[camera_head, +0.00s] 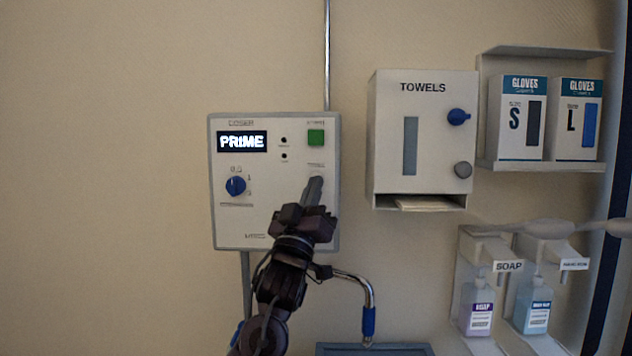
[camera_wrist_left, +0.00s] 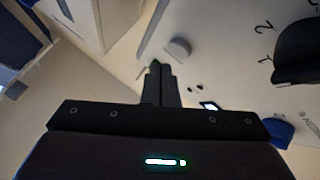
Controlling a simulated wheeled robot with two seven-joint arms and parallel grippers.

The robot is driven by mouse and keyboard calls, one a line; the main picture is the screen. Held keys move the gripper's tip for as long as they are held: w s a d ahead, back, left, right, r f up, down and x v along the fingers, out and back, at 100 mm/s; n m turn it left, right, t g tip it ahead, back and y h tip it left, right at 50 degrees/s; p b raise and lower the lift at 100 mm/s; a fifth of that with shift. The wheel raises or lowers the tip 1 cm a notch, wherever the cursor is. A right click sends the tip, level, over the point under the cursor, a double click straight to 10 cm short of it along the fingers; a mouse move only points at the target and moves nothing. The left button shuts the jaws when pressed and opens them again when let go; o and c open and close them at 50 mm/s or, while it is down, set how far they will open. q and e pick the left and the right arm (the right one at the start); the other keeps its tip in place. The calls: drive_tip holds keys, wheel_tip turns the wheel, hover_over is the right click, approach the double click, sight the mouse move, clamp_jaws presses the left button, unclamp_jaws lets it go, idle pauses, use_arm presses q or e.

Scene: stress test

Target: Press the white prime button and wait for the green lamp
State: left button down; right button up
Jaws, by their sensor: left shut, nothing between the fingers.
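The doser panel (camera_head: 225,226) hangs on the wall, its display (camera_head: 242,141) lit with "PRIME". My right gripper is out of view.
A blue knob (camera_head: 236,185) is on the panel's left. A towel dispenser (camera_head: 388,140) hangs to the right, with glove boxes (camera_head: 514,85) and soap bottles (camera_head: 478,300) beyond. A curved metal spout (camera_head: 366,288) is below. The wall at left is clear.

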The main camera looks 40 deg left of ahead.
use_arm(q)
drive_tip(key=shift+s+d+b, duration=0.45)
drive_tip(key=shift+s+d, duration=1)
drive_tip(key=shift+s, duration=0.25)
